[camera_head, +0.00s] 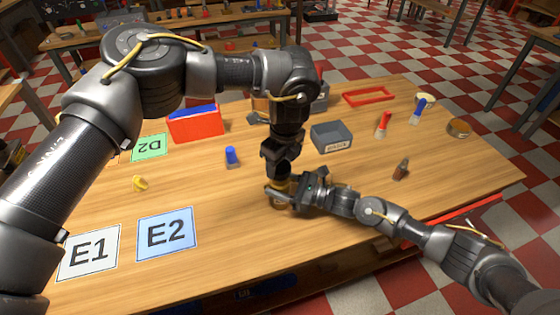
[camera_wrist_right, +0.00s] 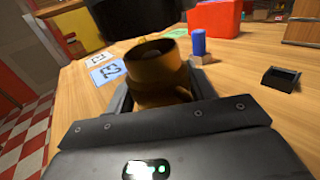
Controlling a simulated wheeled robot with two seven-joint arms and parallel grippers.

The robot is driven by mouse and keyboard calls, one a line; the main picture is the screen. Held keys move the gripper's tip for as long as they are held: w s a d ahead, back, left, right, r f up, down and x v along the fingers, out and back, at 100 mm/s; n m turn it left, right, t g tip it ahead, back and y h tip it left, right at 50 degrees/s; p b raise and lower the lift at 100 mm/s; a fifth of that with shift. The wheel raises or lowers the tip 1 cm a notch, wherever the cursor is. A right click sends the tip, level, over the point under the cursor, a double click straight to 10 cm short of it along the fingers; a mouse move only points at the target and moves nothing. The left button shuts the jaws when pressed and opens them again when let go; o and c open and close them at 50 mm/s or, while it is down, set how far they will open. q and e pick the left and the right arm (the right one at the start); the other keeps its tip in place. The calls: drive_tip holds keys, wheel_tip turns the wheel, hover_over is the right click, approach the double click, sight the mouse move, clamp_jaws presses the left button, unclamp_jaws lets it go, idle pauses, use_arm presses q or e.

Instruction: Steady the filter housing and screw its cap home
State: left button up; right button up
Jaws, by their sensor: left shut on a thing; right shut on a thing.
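The filter housing (camera_head: 279,204) is a brass-coloured round body on the table, mostly covered by my grippers in the head view. In the right wrist view the housing (camera_wrist_right: 160,72) stands between my right jaws with its round upper rim showing. My right gripper (camera_head: 284,193) comes in from the right and is shut on the housing.
A blue cylinder (camera_head: 232,158) and a yellow piece (camera_head: 140,184) stand left of the grippers. A red bin (camera_head: 196,126), a grey box (camera_head: 331,136) and a red tray (camera_head: 368,96) are behind. A small bottle (camera_head: 401,170) stands right. Card E2 (camera_head: 167,234) lies front left.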

sight(280, 190)
use_arm(q)
drive_tip(key=shift+f, duration=0.9)
drive_tip(key=shift+f, duration=0.55)
